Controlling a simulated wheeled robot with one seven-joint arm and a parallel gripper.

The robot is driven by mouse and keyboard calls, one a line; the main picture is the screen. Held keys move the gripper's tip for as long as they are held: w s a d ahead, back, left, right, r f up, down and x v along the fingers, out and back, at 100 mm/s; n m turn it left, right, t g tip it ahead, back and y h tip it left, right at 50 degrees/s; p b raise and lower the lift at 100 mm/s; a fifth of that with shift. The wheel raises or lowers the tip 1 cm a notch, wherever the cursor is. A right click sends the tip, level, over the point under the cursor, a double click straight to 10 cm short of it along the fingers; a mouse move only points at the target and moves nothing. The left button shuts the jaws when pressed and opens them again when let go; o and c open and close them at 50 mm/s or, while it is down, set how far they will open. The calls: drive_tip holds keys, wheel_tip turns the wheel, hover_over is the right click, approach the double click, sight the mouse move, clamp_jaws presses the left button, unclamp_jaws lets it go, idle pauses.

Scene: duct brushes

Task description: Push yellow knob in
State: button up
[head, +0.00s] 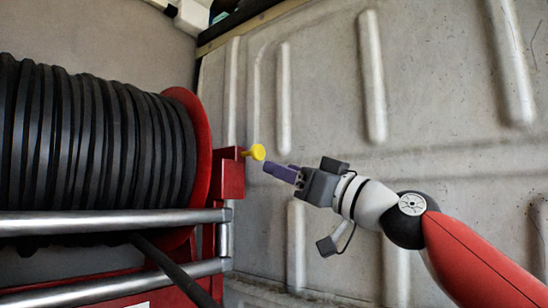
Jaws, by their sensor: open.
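The yellow knob (258,152) sticks out to the right from a red bracket (231,172) on the hose reel's frame. A short stem shows between the knob and the bracket. My gripper (268,168) comes in from the right, with its purple fingers pointing left. The fingertips are just right of and slightly below the knob, and a small gap shows between them in the picture. My gripper is open and holds nothing. The depth between fingertips and knob is hard to judge.
A large black hose (90,150) is wound on the reel with a red flange (200,150). Metal rails (110,221) run across the front at left. A ribbed pale wall panel (330,90) stands behind my arm. Open space lies below my gripper.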

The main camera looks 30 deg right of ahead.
sight(260, 153)
drive_tip(key=shift+h, duration=0.4)
drive_tip(key=x, duration=0.2)
drive_tip(key=p+x, duration=0.1)
drive_tip(key=x, duration=0.2)
drive_tip(key=d+r+p+x, duration=0.1)
drive_tip(key=x, duration=0.2)
drive_tip(key=shift+d, duration=0.1)
drive_tip(key=shift+s, duration=0.1)
drive_tip(key=shift+c, duration=0.3)
